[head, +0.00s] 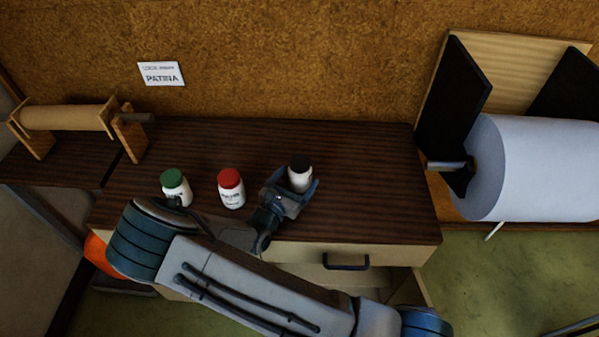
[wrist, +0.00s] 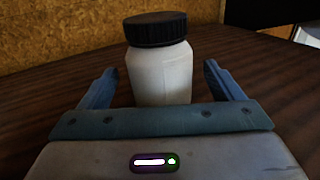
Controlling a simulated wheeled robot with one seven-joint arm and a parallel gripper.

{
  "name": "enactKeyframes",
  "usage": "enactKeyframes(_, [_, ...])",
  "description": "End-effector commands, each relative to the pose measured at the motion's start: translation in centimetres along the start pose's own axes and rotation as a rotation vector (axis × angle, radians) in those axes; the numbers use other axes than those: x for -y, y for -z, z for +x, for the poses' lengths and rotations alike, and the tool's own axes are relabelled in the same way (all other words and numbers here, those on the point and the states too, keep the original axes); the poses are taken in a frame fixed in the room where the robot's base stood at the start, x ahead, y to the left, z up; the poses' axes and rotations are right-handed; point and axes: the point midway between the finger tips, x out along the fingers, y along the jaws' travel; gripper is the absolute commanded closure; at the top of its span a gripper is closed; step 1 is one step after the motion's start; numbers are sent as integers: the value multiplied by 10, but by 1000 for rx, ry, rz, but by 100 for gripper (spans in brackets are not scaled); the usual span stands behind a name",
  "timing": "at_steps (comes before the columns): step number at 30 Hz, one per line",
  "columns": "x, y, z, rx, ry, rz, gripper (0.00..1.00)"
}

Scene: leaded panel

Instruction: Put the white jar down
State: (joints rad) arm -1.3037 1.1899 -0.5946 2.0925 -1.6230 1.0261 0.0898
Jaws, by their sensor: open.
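The white jar with a black lid (head: 300,173) stands upright on the dark wooden tabletop (head: 370,190). It is the rightmost of three jars there. In the wrist view the same jar (wrist: 161,75) stands between my two fingers, with a visible gap on each side. My gripper (head: 296,190) is open around the jar; it also shows in the wrist view (wrist: 157,88). The jar's base is hidden behind my gripper's body.
A white jar with a red lid (head: 231,188) and one with a green lid (head: 176,187) stand to the left. A large white roll (head: 540,168) is at the right and a brown roll (head: 68,117) at the left. The tabletop right of the jar is clear.

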Motion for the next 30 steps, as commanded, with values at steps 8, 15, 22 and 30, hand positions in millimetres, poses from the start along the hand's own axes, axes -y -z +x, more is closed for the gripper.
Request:
enactKeyframes(8, [0, -1, 38, 1, 0, 0, 14])
enactKeyframes(15, [0, 0, 41, 0, -1, 0, 14])
enactKeyframes(22, [0, 0, 40, 0, -1, 0, 69])
enactKeyframes(30, [0, -1, 41, 2, -1, 1, 77])
